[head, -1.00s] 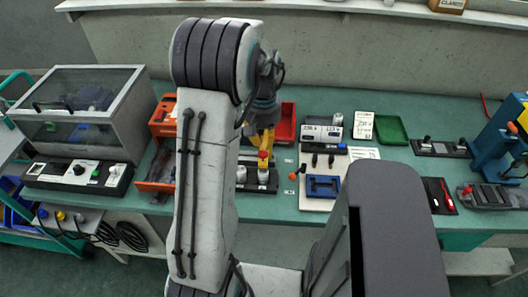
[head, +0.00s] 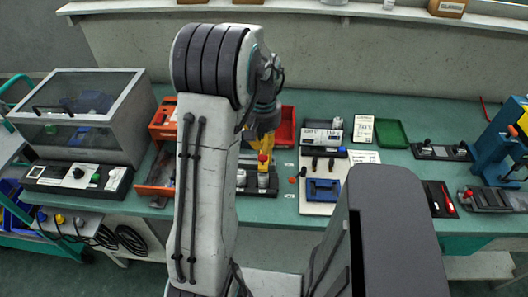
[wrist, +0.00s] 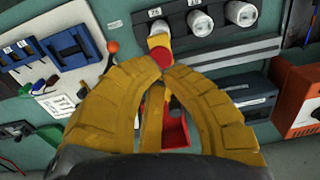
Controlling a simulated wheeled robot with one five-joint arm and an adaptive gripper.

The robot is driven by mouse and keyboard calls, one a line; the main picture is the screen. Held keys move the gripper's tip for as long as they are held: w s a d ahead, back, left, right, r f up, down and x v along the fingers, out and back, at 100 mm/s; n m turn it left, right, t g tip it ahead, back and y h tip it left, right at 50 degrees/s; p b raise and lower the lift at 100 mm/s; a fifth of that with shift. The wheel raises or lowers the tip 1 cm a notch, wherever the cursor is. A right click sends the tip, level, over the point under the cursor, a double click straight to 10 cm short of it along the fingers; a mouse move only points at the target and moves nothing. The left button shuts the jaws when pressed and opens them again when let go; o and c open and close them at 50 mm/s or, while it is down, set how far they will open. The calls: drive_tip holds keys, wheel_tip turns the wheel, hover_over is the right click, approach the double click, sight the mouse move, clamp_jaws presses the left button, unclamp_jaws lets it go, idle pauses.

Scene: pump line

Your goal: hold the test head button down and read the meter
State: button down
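The test head is a small yellow block (wrist: 158,41) with a red button (wrist: 160,56). It sits at the end of a white cylinder (wrist: 160,28) in a dark rack. The test head also shows in the head view (head: 263,169), below my gripper. My yellow gripper (wrist: 164,73) has its fingertips together right at the red button. I cannot tell whether they touch or press it. Nothing shows held between the fingers. The meter seems to be the white-faced box (head: 321,136) right of the gripper in the head view; its reading is too small to make out.
More white cylinders (wrist: 200,22) stand in the rack beside the test head. A red tray (head: 287,125) lies behind the gripper and an orange bin (head: 156,176) is to the left. A white board with a blue fixture (head: 322,190) and an orange-knobbed lever (head: 297,175) are to the right.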

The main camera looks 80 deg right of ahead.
sight(263, 157)
drive_tip(key=shift+f+b, duration=1.7)
drive_tip(key=shift+f, duration=0.5)
idle(1.5)
drive_tip(key=shift+r, duration=0.2)
drive_tip(key=shift+r+p, duration=2.85)
drive_tip(key=shift+r, duration=0.55)
drive_tip(key=w+a+f+m+y, duration=0.1)
drive_tip(key=w+a+f+y, duration=0.1)
drive_tip(key=a, duration=0.8)
drive_tip(key=w+a+r+n+t, duration=0.1)
drive_tip(key=w+a+r+n, duration=0.3)
drive_tip(key=a, duration=0.6)
drive_tip(key=w+a+r+n+t+h, duration=0.1)
drive_tip(key=w+a+r+n, duration=0.3)
drive_tip(key=w+a+n, duration=0.4)
drive_tip(key=w+a+r+n+t+h, duration=0.1)
drive_tip(key=w+a+r+n, duration=0.3)
drive_tip(key=a, duration=0.8)
drive_tip(key=w+n+t, duration=0.1)
drive_tip(key=w+n, duration=0.1)
drive_tip(key=w, duration=0.1)
